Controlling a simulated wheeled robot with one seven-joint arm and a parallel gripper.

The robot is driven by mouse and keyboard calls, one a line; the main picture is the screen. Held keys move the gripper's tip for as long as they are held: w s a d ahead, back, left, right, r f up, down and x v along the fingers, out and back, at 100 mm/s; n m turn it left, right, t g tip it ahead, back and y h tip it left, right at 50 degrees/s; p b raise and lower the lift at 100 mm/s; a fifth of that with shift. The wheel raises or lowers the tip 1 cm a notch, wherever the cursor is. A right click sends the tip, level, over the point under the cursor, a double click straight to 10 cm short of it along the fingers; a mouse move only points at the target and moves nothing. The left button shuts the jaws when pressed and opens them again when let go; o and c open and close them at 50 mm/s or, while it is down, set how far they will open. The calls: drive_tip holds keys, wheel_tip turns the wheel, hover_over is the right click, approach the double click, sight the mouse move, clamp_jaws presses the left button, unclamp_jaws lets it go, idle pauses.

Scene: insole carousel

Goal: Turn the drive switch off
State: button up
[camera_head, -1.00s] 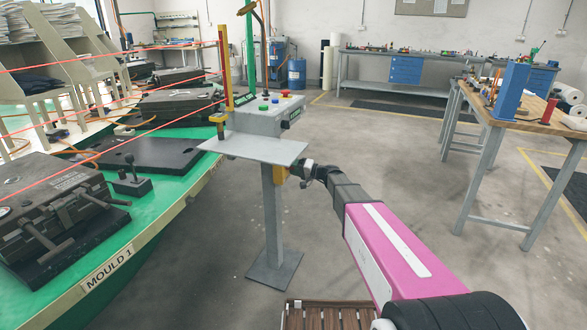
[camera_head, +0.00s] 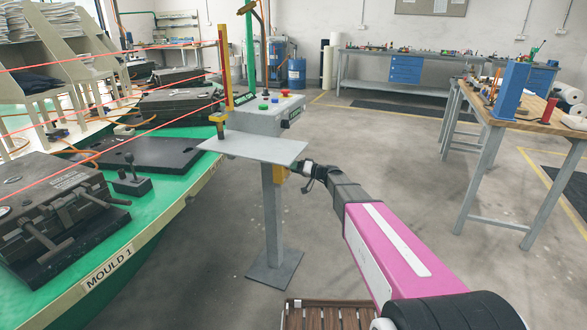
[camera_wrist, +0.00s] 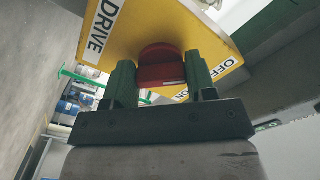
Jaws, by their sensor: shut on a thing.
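The drive switch is a red rotary knob (camera_wrist: 160,66) on a yellow plate (camera_wrist: 125,22) in the wrist view. The plate reads DRIVE at the left, OFF at the right and ON, partly covered, below the knob. My gripper (camera_wrist: 161,80) is shut on the red knob, one dark finger on each side. In the head view the yellow switch box (camera_head: 279,173) sits under the shelf of the grey control pedestal (camera_head: 272,220). My gripper (camera_head: 292,168) reaches it from the right; its fingers are too small to make out there.
A grey shelf (camera_head: 262,148) juts out just above the switch box. The control panel above carries several buttons, including a red one (camera_head: 285,92). The green carousel table (camera_head: 130,235) stands at the left behind red beams. The floor (camera_head: 370,150) at the right is clear up to a wooden workbench (camera_head: 540,120).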

drive_tip(key=o, duration=0.9)
drive_tip(key=v, duration=1.1)
drive_tip(key=s+d+f+m+g+h, duration=0.15)
drive_tip(key=s+f+h, duration=0.3)
drive_tip(key=s, duration=0.45)
drive_tip(key=s+d+f+m+g+h, duration=0.1)
drive_tip(key=s+f+g+h, duration=0.3)
drive_tip(key=s, duration=0.4)
drive_tip(key=s+d+f+m+h, duration=0.1)
drive_tip(key=s+d+h, duration=0.1)
drive_tip(key=s+d, duration=0.1)
drive_tip(key=s+d+f+h, duration=0.1)
drive_tip(key=s+d+h, duration=0.2)
drive_tip(key=s+d, duration=0.1)
drive_tip(key=s+d+f+m+h, duration=0.1)
drive_tip(key=s+d+h, duration=0.2)
drive_tip(key=s, duration=0.3)
drive_tip(key=shift+d+f+m+g+h, duration=0.25)
drive_tip(key=shift+d+f+m+g, duration=0.1)
drive_tip(key=shift+d, duration=0.2)
